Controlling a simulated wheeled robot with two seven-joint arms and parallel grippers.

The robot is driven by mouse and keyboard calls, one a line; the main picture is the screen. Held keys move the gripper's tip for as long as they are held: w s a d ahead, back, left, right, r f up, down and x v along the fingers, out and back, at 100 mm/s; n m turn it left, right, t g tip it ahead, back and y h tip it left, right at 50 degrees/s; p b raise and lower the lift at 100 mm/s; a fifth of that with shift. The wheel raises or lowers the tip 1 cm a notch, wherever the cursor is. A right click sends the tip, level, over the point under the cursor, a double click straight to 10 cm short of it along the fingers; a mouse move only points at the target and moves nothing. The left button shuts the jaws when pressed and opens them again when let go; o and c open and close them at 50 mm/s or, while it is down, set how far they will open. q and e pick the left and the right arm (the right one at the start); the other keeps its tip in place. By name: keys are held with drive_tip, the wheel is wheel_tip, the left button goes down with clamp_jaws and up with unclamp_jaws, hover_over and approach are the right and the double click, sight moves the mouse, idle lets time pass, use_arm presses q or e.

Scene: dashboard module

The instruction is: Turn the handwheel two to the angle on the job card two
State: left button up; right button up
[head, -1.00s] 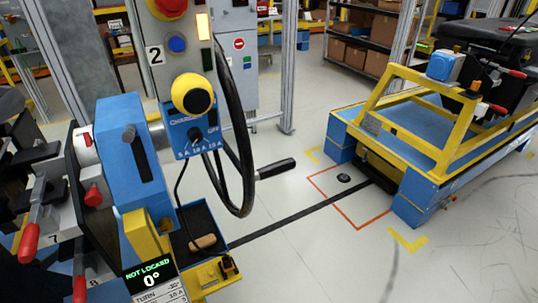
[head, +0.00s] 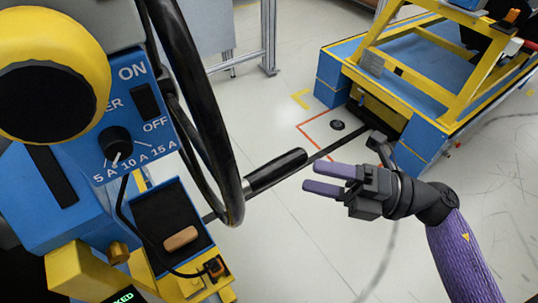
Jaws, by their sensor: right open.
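The black handwheel (head: 228,170) stands nearly edge-on at the left of the head view, and only part of its rim shows. Its black crank handle (head: 278,172) sticks out to the right from the rim's lower part. My right gripper (head: 309,178), with two purple fingers, is open and empty just right of the handle's end. Its fingers point left toward the handle, and it looks apart from it. A corner of the lock display (head: 124,297) shows at the bottom edge, with only "KED" readable. The job card's angle is out of view. My left gripper is not in view.
A blue control panel (head: 160,128) with a knob and switch, and a big yellow-and-black knob (head: 50,75), stand left of the wheel. A dark tray (head: 165,215) holds a tan piece below. A blue-and-yellow cart (head: 425,150) stands behind.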

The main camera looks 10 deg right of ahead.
sight(278, 168)
drive_tip(key=x, duration=0.6)
drive_tip(key=shift+w+a, duration=0.15)
drive_tip(key=shift+a, duration=0.1)
clamp_jaws()
idle(1.0)
